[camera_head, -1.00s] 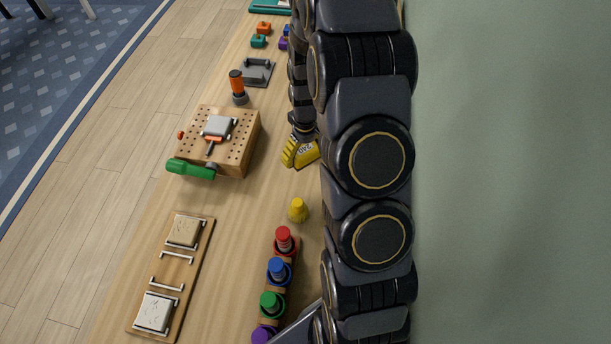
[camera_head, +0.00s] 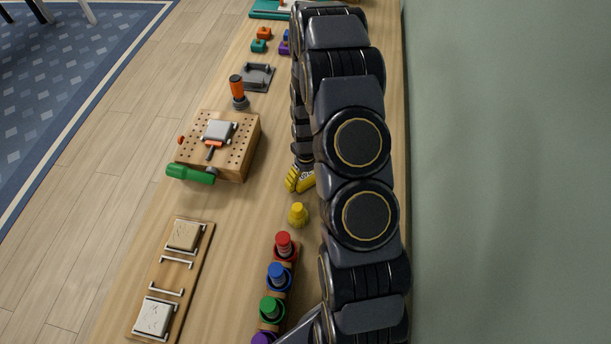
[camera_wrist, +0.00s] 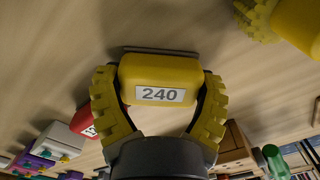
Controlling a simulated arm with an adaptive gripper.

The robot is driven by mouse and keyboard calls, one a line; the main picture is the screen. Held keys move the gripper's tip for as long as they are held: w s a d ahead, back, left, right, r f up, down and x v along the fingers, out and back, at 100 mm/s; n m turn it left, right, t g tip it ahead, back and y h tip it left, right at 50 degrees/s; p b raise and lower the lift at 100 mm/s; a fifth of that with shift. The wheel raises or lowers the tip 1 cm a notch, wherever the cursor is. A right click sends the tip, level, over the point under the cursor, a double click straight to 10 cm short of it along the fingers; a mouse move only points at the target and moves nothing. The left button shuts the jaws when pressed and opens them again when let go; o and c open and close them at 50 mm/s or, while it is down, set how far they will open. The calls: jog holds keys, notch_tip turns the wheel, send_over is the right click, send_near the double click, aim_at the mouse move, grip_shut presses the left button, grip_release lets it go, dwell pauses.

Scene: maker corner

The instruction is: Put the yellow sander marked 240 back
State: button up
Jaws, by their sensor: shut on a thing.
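The yellow sander marked 240 (camera_wrist: 158,78) is held between the two yellow ribbed fingers of my gripper (camera_wrist: 160,100) in the wrist view. Its white 240 label faces the camera, and a thin dark edge shows along its far side. In the head view my gripper (camera_head: 299,179) is beside my arm, to the right of the wooden block with holes. The sander is largely hidden there by the fingers and arm. From these views I cannot tell whether it touches the bench.
A yellow knobbed piece (camera_head: 298,214) stands close to my gripper, before a rack of coloured knobs (camera_head: 279,272). The pegboard block (camera_head: 246,142) with a green-handled tool (camera_head: 190,174), a grey tray (camera_head: 257,77) and a two-pad board (camera_head: 190,268) lie left. Bare bench lies between.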

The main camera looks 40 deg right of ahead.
aim_at(306, 174)
jog(key=o, duration=1)
notch_tip(306, 174, up, 12)
jog(key=s+a+r, duration=0.3)
jog(key=a+r, duration=0.3)
jog(key=r, duration=0.2)
jog(key=shift+g, duration=0.8)
jog(key=s+a+r, duration=0.3)
jog(key=s, duration=0.3)
jog(key=s+a+r, duration=0.3)
jog(key=s+r, duration=0.1)
jog(key=s, duration=0.2)
jog(key=s+a+r, duration=0.3)
jog(key=s+a, duration=0.1)
jog(key=s, duration=0.2)
jog(key=shift+s+r, duration=0.2)
jog(key=shift+s, duration=0.1)
